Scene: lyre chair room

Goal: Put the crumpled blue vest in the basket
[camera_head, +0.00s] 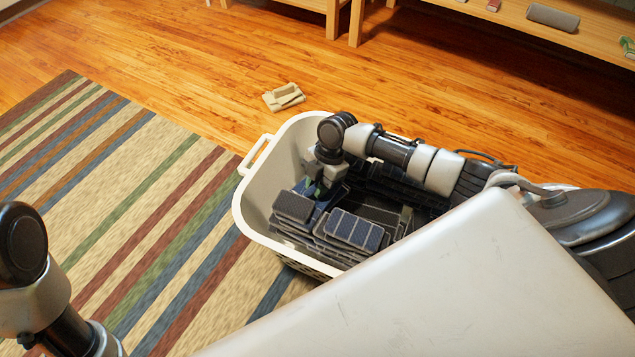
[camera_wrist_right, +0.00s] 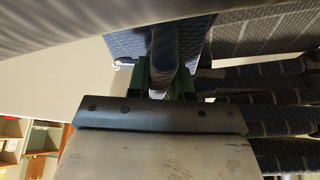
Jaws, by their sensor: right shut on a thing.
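The white basket (camera_head: 255,205) stands on the floor at the rug's edge, in the middle of the head view. Folded dark cloths (camera_head: 355,230) lie inside it. My right gripper (camera_head: 316,188) reaches down inside the basket and is shut on blue cloth (camera_head: 332,196), which I take to be the blue vest. In the right wrist view, the gripper (camera_wrist_right: 172,88) pinches a fold of the blue cloth (camera_wrist_right: 165,55), with more striped dark cloth around it. I cannot tell where the vest ends and the other cloths begin. My left arm shows at the lower left, its gripper out of view.
A beige folded item (camera_head: 284,97) lies on the wooden floor behind the basket. A wooden shelf (camera_head: 470,12) with a grey roll (camera_head: 552,17) stands at the back right. The striped rug (camera_head: 120,190) is clear left of the basket.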

